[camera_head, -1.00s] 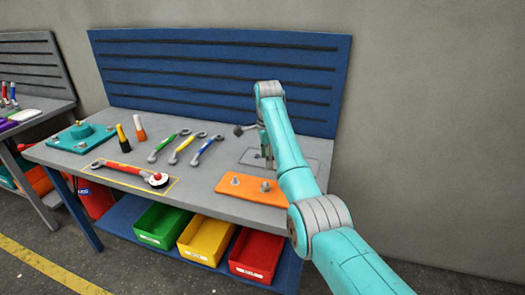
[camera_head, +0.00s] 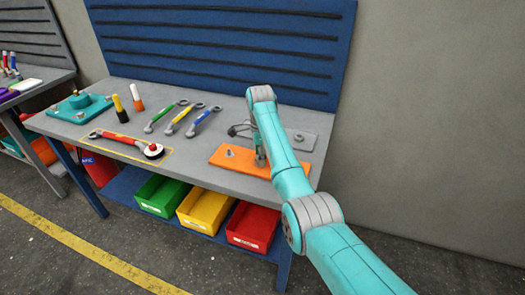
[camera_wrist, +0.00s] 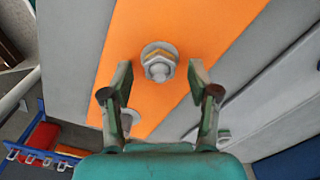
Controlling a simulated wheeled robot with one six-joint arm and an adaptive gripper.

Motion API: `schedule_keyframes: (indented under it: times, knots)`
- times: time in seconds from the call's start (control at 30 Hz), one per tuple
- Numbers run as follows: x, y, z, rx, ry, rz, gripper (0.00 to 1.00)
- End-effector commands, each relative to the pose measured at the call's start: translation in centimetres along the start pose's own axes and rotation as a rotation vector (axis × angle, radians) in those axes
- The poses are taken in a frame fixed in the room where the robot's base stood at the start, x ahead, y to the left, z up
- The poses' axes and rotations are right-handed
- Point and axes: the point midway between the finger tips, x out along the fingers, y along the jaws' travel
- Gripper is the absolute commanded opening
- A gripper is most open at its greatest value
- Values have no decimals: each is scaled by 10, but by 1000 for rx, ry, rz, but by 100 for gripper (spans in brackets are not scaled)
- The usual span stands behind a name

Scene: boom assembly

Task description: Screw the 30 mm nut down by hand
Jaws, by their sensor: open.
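An orange plate (camera_head: 225,161) lies at the front right of the bench and fills much of the wrist view (camera_wrist: 185,25). In the wrist view a grey hex nut (camera_wrist: 158,62) sits on a bolt with a yellowish band around it; its size cannot be read. My gripper (camera_wrist: 160,80) is open and empty, its two fingers on either side of the nut's line and apart from it. In the head view my gripper (camera_head: 261,158) is low over the plate's right part, hiding the nut there. A second bolt (camera_head: 229,153) stands on the plate's left part.
A grey plate (camera_head: 303,139) with a stud lies behind the orange plate. Red, yellow and green bins (camera_head: 252,228) are below.

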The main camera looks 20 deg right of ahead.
Motion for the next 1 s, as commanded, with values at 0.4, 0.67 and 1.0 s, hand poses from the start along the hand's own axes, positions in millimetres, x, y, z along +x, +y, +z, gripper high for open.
schedule_keyframes:
  times: [0.4,0.67,1.0]
  knots:
    - [0,0,0,0,0,0,8]
    - [0,0,0,-1,0,0,0]
    - [0,0,0,-2,0,0,45]
